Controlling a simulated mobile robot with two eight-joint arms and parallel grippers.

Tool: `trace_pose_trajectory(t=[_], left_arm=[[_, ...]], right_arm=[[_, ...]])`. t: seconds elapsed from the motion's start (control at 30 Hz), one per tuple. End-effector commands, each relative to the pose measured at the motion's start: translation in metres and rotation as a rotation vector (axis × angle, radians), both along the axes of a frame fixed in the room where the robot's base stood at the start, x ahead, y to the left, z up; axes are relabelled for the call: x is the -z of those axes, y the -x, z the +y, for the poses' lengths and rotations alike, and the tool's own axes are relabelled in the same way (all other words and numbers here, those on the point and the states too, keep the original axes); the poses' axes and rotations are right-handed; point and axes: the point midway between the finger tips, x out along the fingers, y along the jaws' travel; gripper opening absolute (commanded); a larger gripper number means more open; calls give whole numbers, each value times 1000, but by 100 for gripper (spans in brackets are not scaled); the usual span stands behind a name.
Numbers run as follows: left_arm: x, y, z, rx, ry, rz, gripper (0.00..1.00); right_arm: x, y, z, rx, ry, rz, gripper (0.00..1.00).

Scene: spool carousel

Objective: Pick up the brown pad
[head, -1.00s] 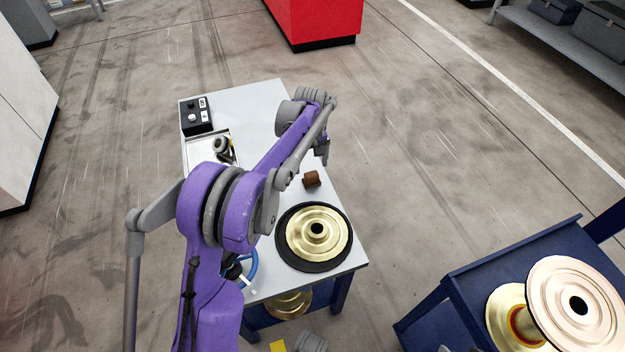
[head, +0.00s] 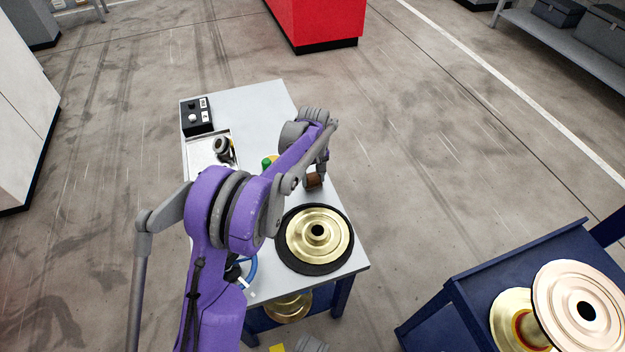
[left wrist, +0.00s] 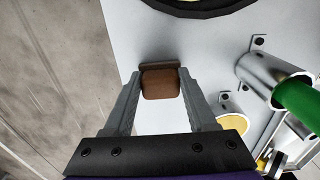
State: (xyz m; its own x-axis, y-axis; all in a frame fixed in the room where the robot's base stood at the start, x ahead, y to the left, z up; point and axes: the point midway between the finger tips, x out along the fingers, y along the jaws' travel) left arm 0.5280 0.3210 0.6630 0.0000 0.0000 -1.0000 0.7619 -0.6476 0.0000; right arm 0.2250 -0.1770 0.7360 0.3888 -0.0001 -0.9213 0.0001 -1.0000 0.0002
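The brown pad (head: 313,181) is a small block on the grey-white table, just behind the brass spool in the head view. In the left wrist view the brown pad (left wrist: 160,83) lies between the tips of my left gripper (left wrist: 159,80). The fingers stand apart on either side of the pad, with narrow gaps visible, so the gripper looks open around it. In the head view my left gripper (head: 318,172) is down at the pad and partly covers it. My right gripper is not in view.
A brass spool on a black turntable (head: 318,238) stands near the table's front right corner. A tray (head: 207,150) and a black switch box (head: 197,117) sit at the left. A green-tipped tube (left wrist: 290,92) stands near the gripper. A blue stand (head: 470,285) is at the right.

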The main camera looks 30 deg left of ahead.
Motion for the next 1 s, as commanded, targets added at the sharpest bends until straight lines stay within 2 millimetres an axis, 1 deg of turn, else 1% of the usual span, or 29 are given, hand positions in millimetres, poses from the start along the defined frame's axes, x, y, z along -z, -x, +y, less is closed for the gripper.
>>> trace_pose_trajectory(t=[0.03, 0.17, 0.2, 0.23, 0.47, 0.57, 0.67, 0.8, 0.9, 1.0], left_arm=[[0, 0, 0, 0, 0, 0, 35], [0, 0, 0, 0, 0, 0, 12], [0, 0, 0, 0, 0, 0, 4], [0, 0, 0, 0, 0, 0, 0], [-1, 0, 0, 0, 0, 0, 0], [-10, 0, 0, 0, 0, 0, 0], [-27, 0, 0, 0, 0, 0, 0], [-57, 1, 0, 0, 0, 0, 0], [-76, 0, 0, 0, 0, 0, 0], [-90, 0, 0, 0, 0, 0, 0]], right_arm=[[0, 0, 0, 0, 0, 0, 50], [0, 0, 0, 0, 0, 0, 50], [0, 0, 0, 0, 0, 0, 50], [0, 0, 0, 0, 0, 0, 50], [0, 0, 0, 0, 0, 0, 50], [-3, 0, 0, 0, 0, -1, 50], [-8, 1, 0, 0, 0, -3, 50], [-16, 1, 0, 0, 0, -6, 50], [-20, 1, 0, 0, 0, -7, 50], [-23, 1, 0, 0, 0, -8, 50]])
